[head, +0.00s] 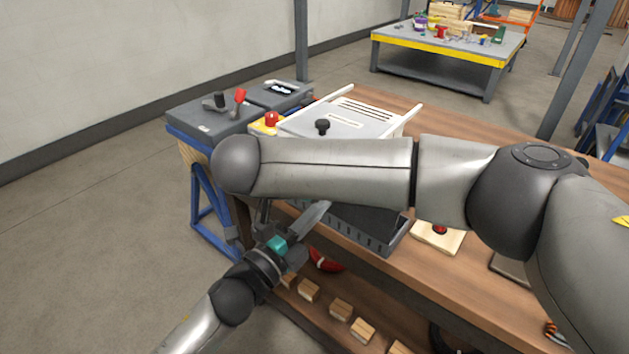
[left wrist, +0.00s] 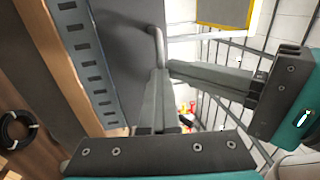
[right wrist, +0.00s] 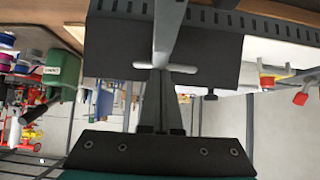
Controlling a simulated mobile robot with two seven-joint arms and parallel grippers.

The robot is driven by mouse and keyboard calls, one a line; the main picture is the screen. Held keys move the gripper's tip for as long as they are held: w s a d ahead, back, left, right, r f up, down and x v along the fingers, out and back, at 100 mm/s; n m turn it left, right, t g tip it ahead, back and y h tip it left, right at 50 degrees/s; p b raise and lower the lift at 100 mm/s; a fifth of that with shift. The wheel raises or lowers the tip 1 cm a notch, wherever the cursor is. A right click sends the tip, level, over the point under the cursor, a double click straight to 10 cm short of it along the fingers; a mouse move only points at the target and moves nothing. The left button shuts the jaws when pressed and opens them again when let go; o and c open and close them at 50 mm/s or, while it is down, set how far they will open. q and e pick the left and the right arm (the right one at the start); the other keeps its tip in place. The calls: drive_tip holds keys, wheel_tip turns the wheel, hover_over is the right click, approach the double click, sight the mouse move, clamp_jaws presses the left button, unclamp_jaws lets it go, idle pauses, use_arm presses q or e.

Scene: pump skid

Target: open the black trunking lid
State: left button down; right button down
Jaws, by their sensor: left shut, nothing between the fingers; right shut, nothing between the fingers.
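The black trunking (head: 365,235) lies along the near edge of the wooden bench, its slotted side facing out; my right arm covers part of it. In the left wrist view its slotted side (left wrist: 88,62) runs beside a dark flat panel, probably the lid (left wrist: 122,40). The panel also shows in the right wrist view (right wrist: 215,58); I cannot tell its angle. A pale rounded bar (right wrist: 192,69) is at the panel. My left gripper (left wrist: 163,72) is shut and empty close to the bar. My right gripper (right wrist: 158,72) is shut and empty near it too, hidden in the head view.
A pale panelled unit (head: 350,120) with a black knob stands behind my right arm. Grey boxes (head: 215,125) with a red lever are at the left. A red button on a wooden block (head: 438,235) sits right of the trunking. Wooden blocks (head: 340,310) lie below.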

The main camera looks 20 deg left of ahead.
use_arm(q)
drive_tip(key=shift+s, duration=0.1)
use_arm(e)
drive_tip(key=shift+w+d+f, duration=0.15)
drive_tip(key=shift+w+f, duration=0.1)
drive_tip(key=shift+f, duration=0.3)
drive_tip(key=shift+w+r, duration=0.1)
drive_tip(key=shift+r, duration=0.1)
idle(0.8)
use_arm(q)
drive_tip(key=c, duration=1.2)
unclamp_jaws()
drive_tip(key=shift+o, duration=1.4)
drive_tip(key=shift+r, duration=0.1)
drive_tip(key=shift+r, duration=0.15)
use_arm(e)
drive_tip(key=shift+f, duration=0.15)
